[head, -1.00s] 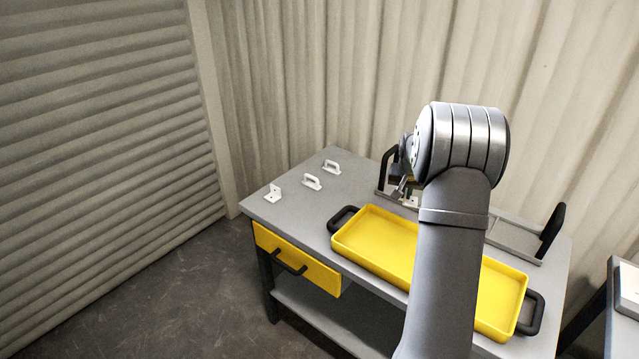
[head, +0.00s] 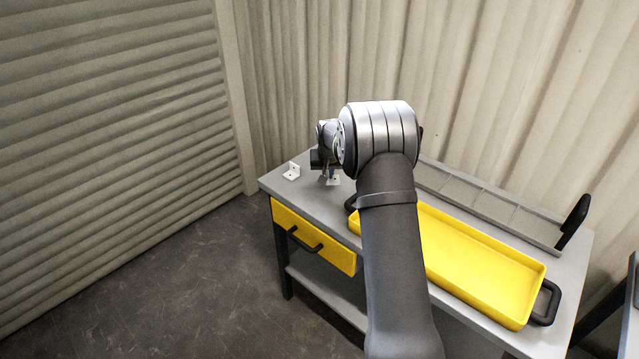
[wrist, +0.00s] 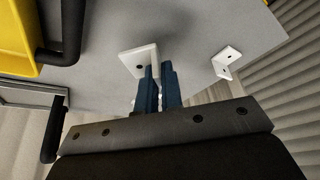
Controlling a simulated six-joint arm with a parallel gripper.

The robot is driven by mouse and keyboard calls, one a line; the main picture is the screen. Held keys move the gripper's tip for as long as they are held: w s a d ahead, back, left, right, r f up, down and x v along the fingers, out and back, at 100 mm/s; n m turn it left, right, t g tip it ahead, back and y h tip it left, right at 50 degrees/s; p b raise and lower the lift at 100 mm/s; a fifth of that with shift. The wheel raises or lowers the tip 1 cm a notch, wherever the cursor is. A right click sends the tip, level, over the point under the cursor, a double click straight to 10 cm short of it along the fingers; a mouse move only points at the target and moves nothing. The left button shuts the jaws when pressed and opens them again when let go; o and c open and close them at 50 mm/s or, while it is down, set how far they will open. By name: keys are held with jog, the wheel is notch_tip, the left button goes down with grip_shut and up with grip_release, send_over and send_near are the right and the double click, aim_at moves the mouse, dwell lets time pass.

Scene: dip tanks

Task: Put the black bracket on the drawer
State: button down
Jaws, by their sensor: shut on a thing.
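The drawer (head: 318,243) is yellow with a black bar handle, at the left front of the grey bench, and looks shut. My gripper (wrist: 160,72) is shut on a white L-shaped bracket (wrist: 138,60) with a hole in it. The bracket also shows below my gripper (head: 326,163) in the head view (head: 334,181), over the bench's left part. I cannot tell whether it touches the bench. A second white bracket (head: 291,171) stands near the bench's left edge and shows in the wrist view (wrist: 229,60). I see no black bracket.
A yellow tray (head: 470,290) with black handles lies along the bench front, right of the drawer. A grey divided rack (head: 490,203) with a black end handle lies behind it. My arm hides part of the bench. The bench's far left corner edge is close.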

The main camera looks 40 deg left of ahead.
jog(key=a+f, duration=0.1)
jog(key=s+a+f, duration=0.1)
jog(key=a, duration=0.1)
jog(key=shift+a, duration=0.1)
jog(key=shift+f, duration=2)
jog(key=shift+f, duration=0.2)
jog(key=c, duration=1.6)
grip_release()
jog(key=shift+r, duration=0.1)
jog(key=v, duration=1.2)
jog(key=shift+r, duration=0.1)
